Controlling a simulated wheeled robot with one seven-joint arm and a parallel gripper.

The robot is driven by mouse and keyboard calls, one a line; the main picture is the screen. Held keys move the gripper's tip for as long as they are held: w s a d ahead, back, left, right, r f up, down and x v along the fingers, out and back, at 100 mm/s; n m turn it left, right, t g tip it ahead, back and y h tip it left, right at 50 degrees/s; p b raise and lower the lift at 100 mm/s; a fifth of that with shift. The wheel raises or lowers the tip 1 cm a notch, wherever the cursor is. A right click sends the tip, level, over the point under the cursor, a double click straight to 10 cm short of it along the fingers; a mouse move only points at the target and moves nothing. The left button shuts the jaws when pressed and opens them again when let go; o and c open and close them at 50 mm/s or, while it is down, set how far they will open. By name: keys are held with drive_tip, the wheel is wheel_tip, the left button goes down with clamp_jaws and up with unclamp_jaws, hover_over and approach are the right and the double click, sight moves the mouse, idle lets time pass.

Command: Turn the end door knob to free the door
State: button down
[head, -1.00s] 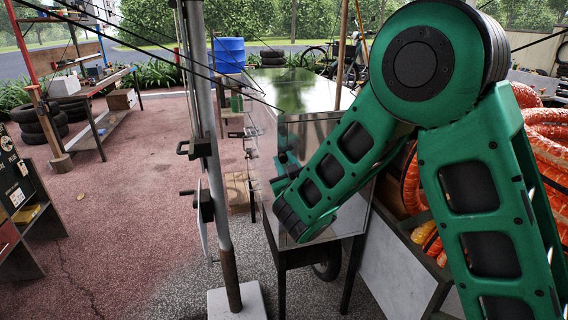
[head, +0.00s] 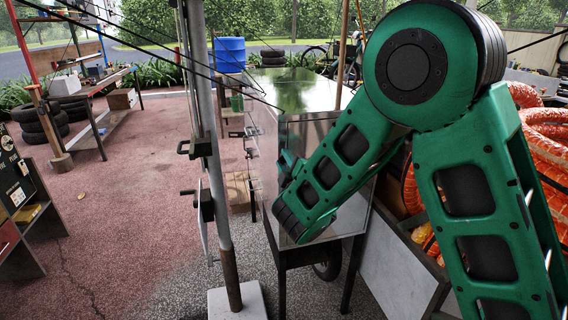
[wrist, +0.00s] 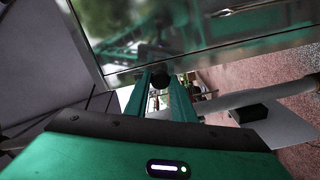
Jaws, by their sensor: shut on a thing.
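The compressor cart (head: 300,95) has a shiny metal body, and its end door (head: 308,131) faces me, partly hidden by my arm. In the wrist view the reflective door (wrist: 215,42) fills the top. The small dark, round end door knob (wrist: 160,80) shows at the door's lower edge. My gripper (wrist: 161,84) has its two green fingers on either side of the knob and is shut on it. The fingertips are close to the door face. In the head view the knob and fingertips are hidden behind my arm.
A grey post (head: 212,150) on a pale square base (head: 238,302) stands just left of the cart. Orange coiled hose (head: 540,150) lies in a bin at the right. A workbench (head: 95,90) stands far left. The paved floor between is open.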

drive_tip(key=shift+d+f+n, duration=0.15)
drive_tip(key=shift+d+n, duration=0.05)
drive_tip(key=shift+n, duration=0.5)
drive_tip(key=c, duration=1.5)
unclamp_jaws()
drive_tip(key=shift+a, duration=0.1)
drive_tip(key=shift+s, duration=0.5)
drive_tip(key=v, duration=0.9)
drive_tip(key=shift+s+d, duration=0.3)
